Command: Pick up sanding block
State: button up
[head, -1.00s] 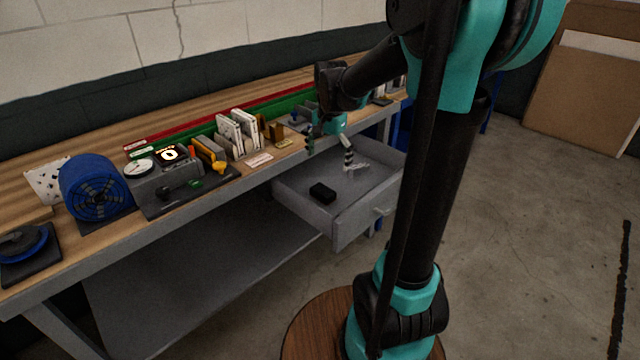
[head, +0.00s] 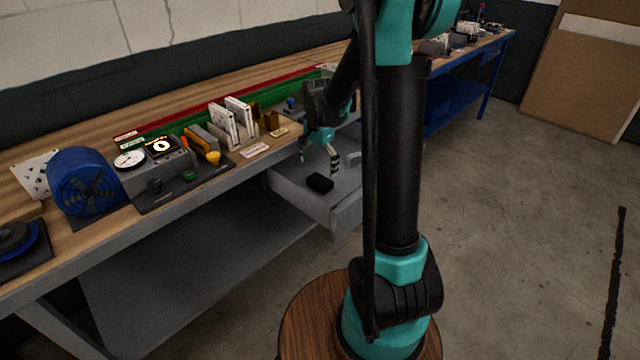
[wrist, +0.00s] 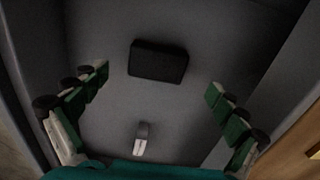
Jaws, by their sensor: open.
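The sanding block, a small black block (head: 320,183), lies on the floor of an open grey drawer (head: 300,200). In the wrist view the block (wrist: 158,61) lies flat, ahead of and between the spread fingers. My gripper (head: 319,156) is above the drawer, just behind the block in the head view, and touches nothing that I can see. In the wrist view my gripper (wrist: 158,92) is open and empty, with green-padded fingers left and right.
A small grey and white item (wrist: 141,139) lies in the drawer near my gripper. The drawer walls stand close on both sides.

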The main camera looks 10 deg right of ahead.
aim_at(320, 179)
jog(key=shift+d+f, duration=0.15)
jog(key=shift+f, duration=1.25)
jog(key=shift+d+f, duration=0.1)
jog(key=shift+f, duration=1.3)
jog(key=shift+c, duration=0.6)
jog(key=c, duration=1.3)
jog(key=shift+r, duration=0.1)
jog(key=shift+r, duration=0.1)
notch_tip(320, 179, up, 20)
